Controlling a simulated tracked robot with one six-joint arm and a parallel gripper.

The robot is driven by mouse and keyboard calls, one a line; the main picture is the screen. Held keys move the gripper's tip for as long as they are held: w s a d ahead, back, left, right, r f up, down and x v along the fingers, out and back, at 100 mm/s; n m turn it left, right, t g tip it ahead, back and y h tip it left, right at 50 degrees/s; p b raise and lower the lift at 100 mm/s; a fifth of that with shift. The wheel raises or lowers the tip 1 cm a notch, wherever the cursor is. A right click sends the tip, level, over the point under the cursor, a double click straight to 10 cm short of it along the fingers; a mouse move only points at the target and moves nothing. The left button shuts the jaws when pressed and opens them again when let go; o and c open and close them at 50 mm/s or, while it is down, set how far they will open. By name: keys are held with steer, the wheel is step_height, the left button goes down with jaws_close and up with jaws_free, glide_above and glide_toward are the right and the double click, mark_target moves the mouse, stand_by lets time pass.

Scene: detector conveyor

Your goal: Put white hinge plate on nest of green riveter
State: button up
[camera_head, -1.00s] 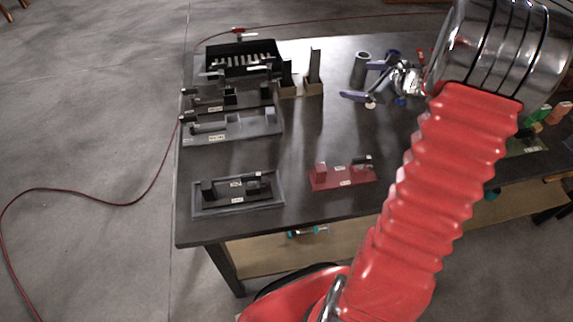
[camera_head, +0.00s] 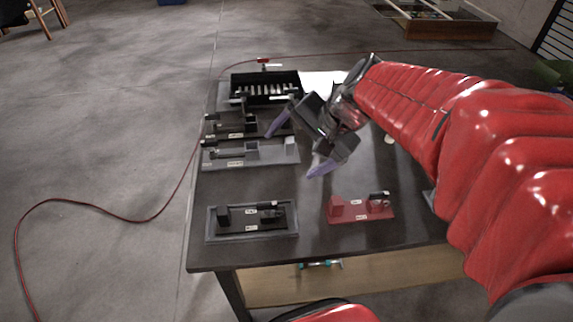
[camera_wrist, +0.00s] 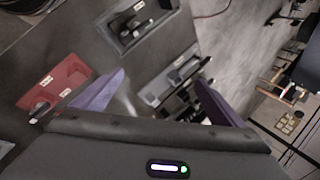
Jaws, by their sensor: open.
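My gripper (camera_head: 300,146) is open and empty, above the table's middle near the grey fixture, its two purple fingers spread apart. In the wrist view its fingers (camera_wrist: 162,80) stand apart with nothing between them. A black rack (camera_head: 240,88) at the back of the table holds a row of several pale, upright pieces. I cannot tell whether the white hinge plate is one of them. The green riveter and its nest are not visible now; my arm covers the right part of the table.
A grey fixture (camera_head: 222,161) and a dark fixture (camera_head: 212,124) stand at the table's left. A black fixture in a grey tray (camera_head: 211,236) and a red fixture (camera_head: 346,213) stand near the front. The wrist view shows the red fixture (camera_wrist: 68,78). Bare tabletop lies between them.

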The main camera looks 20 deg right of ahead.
steer(key=s+a+n+h, duration=0.3)
steer(key=s+n, duration=0.7)
steer(key=s, duration=0.3)
steer(key=shift+s+a+r+h, duration=0.15)
steer(key=shift+s+a+h, duration=0.05)
steer(key=shift+a+h, duration=0.1)
steer(key=shift+c, duration=0.4)
